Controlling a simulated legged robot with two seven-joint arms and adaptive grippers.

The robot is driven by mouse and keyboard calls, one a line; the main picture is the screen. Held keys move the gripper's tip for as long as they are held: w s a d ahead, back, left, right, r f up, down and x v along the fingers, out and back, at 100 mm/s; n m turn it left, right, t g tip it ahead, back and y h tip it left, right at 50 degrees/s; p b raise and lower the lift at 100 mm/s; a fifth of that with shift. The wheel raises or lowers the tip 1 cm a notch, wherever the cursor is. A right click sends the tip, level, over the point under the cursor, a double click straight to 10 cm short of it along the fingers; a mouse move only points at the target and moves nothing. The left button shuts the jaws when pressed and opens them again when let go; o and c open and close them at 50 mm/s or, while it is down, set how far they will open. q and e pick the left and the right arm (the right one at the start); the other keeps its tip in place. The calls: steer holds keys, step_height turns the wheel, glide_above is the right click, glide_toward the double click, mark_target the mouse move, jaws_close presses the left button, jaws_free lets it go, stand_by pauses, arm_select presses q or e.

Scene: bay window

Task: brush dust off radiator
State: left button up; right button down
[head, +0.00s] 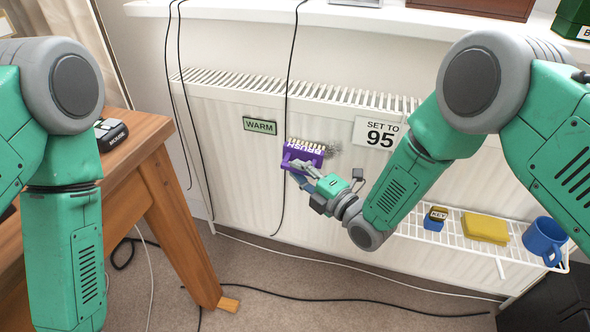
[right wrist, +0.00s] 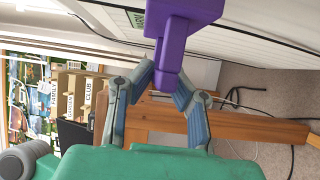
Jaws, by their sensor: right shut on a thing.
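The white radiator (head: 235,165) stands against the wall under the sill, with a grille along its top. A purple brush (head: 303,158) with pale bristles, marked BRUSH, is in front of its middle. My right gripper (head: 302,171) is shut on the brush's handle; the right wrist view shows the purple handle (right wrist: 168,72) between both fingers. A grey patch of dust (head: 335,154) shows on the radiator just right of the brush. I cannot tell whether the bristles touch the panel. My left arm hangs at the left; its gripper is out of the picture.
A WARM sign (head: 260,126) and a SET TO 95 sign (head: 379,134) are on the panel. A wire rack (head: 468,233) at the lower right holds a yellow sponge (head: 486,229) and blue mug (head: 544,240). Black cables (head: 287,90) hang before the radiator. A wooden table (head: 150,143) stands left.

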steer(key=shift+s+d+p, duration=0.2)
steer(key=shift+s+d, duration=0.1)
steer(key=shift+d, duration=0.35)
steer(key=shift+s+d+p, duration=0.2)
steer(key=shift+s+d, duration=0.05)
steer(key=shift+d, duration=0.35)
steer(key=shift+s+d+p, duration=0.85)
steer(key=shift+s+d, duration=0.1)
steer(key=shift+d, duration=2.55)
steer(key=shift+w+a+b, duration=0.15)
steer(key=shift+w+a, duration=0.2)
steer(key=shift+a, duration=0.85)
steer(key=shift+w+a+b, duration=0.15)
steer(key=shift+w+a, duration=0.2)
steer(key=shift+a, duration=0.8)
steer(key=shift+w+a+b, duration=0.15)
steer(key=shift+w+a, duration=0.2)
steer(key=shift+a, duration=0.85)
steer(key=shift+w+a+b, duration=0.25)
steer(key=shift+w+a, duration=0.05)
steer(key=shift+a, duration=0.5)
steer(key=shift+w+a+b, duration=0.2)
steer(key=shift+w+a, duration=0.1)
steer(key=shift+a, duration=0.5)
steer(key=shift+r+p, duration=0.45)
steer(key=shift+r, duration=0.15)
steer(key=s+d+p, duration=0.2)
steer(key=s+d, duration=0.1)
steer(key=d, duration=0.7)
steer(key=shift+d, duration=0.15)
